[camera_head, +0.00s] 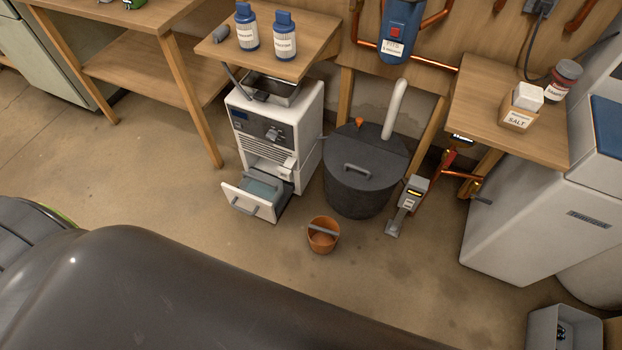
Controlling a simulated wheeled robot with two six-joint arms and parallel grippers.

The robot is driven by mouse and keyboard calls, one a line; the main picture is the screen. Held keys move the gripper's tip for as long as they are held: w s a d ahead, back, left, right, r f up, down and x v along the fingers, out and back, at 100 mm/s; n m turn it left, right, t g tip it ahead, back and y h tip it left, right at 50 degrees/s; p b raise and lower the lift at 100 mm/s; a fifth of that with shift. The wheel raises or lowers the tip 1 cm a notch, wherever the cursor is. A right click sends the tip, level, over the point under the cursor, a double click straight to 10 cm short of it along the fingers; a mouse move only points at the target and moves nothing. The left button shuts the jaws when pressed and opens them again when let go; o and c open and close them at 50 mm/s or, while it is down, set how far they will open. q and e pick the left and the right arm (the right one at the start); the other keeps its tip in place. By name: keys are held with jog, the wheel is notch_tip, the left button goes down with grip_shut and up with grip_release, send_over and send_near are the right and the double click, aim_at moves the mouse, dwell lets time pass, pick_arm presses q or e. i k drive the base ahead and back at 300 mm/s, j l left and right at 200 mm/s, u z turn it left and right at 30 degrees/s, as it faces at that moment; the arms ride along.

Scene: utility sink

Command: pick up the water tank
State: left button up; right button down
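A white boxy appliance (312,118) stands on the floor below a small wooden shelf. A white-fronted, drawer-like tank (239,204) with a grey handle is pulled partway out of its lower front. Bluish water or a bluish surface shows inside it; this looks like the water tank, though no label on it can be read. Its rear part is still inside the appliance. Neither of my grippers shows in the head view. A large dark smooth shape, likely part of my own body, fills the lower left foreground, and nothing of mine visibly touches the tank.
A dark lidded bin (362,188) with a white pipe stands right of the appliance. An orange-brown bucket (323,241) sits on the floor in front, with a grey pedal-like device (408,204) nearby. Two blue-capped bottles stand on the shelf (300,62). Floor left of the tank is clear.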

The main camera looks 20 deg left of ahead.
aim_at(267, 188)
jog(key=j+z, duration=1.4)
jog(key=k+j+z, duration=0.2)
jog(key=z, duration=0.25)
